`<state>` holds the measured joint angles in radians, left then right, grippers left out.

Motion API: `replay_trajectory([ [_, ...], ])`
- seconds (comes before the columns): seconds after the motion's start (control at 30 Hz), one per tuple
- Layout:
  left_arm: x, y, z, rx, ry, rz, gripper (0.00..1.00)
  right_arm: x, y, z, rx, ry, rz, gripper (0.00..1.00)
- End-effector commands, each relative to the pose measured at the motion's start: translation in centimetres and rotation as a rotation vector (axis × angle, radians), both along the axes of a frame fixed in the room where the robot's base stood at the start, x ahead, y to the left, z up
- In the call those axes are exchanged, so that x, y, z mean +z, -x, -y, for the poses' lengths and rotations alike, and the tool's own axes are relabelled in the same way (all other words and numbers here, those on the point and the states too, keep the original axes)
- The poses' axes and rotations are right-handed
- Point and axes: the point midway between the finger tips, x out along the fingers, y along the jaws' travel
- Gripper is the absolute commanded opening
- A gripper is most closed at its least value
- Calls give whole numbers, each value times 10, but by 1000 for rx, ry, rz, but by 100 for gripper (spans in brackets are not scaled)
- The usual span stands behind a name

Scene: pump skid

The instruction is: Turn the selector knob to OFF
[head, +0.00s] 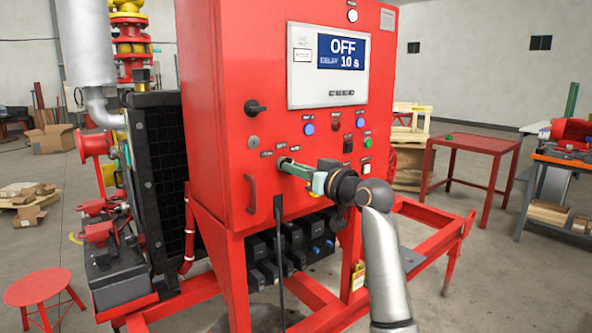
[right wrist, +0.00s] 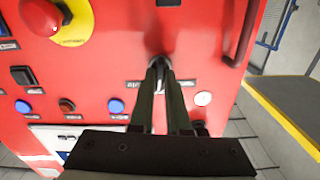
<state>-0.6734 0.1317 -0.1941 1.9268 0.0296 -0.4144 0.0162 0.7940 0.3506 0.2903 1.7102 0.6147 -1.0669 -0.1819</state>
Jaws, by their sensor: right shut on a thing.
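A red control cabinet (head: 220,70) stands in front of me in the head view. Its screen (head: 341,53) reads "OFF" and "DELAY 10 s". My right gripper (head: 286,163) reaches the lower panel from the right, its fingers at the cabinet face. In the right wrist view, the fingers are shut on a small black knob, the selector knob (right wrist: 158,62). The fingertips cover most of it, so its pointer direction cannot be read. A label lies just below it in that view, partly hidden by the fingers. My left gripper is not in view.
A black rotary handle (head: 256,107) and a door handle (head: 250,194) are on the panel's left. A red mushroom button (right wrist: 40,16) on a yellow plate is near the knob. Blue buttons (right wrist: 115,105) are close by. A red table (head: 470,143) stands right.

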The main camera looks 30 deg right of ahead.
Motion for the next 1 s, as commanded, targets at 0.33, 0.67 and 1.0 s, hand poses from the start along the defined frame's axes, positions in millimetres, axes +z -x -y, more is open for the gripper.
replay_trajectory([
  [0.33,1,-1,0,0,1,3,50,1,0,0,0,108,11,0],
  [0.67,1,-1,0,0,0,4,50,1,0,0,0,117,12,0],
  [1.0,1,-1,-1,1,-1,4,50,1,0,0,0,116,12,38],
])
